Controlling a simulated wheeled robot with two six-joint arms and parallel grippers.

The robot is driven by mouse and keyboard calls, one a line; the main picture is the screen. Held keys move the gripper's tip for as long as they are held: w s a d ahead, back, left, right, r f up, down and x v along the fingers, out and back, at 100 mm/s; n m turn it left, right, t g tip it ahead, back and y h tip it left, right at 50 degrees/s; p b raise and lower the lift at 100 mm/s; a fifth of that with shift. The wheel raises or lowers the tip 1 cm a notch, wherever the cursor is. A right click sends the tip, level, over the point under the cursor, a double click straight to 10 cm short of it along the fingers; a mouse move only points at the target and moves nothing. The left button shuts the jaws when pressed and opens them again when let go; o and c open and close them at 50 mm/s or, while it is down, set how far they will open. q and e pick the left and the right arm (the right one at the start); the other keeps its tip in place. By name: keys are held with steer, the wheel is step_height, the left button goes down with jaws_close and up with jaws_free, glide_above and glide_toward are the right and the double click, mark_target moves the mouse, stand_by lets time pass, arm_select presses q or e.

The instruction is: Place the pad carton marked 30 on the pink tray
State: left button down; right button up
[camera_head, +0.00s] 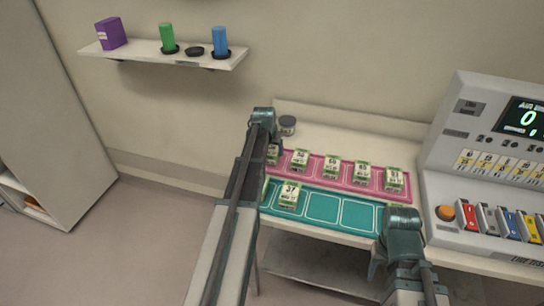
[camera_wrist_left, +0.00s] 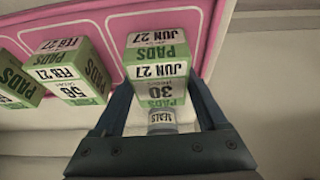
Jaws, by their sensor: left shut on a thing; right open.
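The pad carton marked 30 (camera_wrist_left: 158,78) is green and white and sits between the fingers of my left gripper (camera_wrist_left: 165,105), which is shut on it. The carton is at the end slot of the pink tray (camera_wrist_left: 104,35); whether its base touches the tray is unclear. In the head view the left gripper (camera_head: 264,143) hides much of this carton (camera_head: 273,155), at the left end of the pink tray (camera_head: 316,171). My right gripper (camera_head: 402,244) is open, near the teal tray's right end; its fingers are mostly hidden.
Several other cartons stand in the pink tray, including the one marked 56 (camera_wrist_left: 76,70). The teal tray (camera_head: 324,207) in front holds a carton marked 37 (camera_head: 289,194) and has empty slots. A small jar (camera_head: 287,124) stands behind. A console (camera_head: 462,120) stands at right.

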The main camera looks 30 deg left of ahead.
arm_select(q)
steer(key=shift+f, duration=0.55)
steer(key=shift+r, duration=0.15)
arm_select(e)
steer(key=shift+f, duration=0.45)
steer(key=shift+f, duration=0.1)
arm_select(q)
jaws_free()
steer(key=p+v, duration=1.1)
steer(key=v, duration=0.1)
arm_select(e)
step_height(320, 180, up, 11)
steer(key=shift+r, duration=0.2)
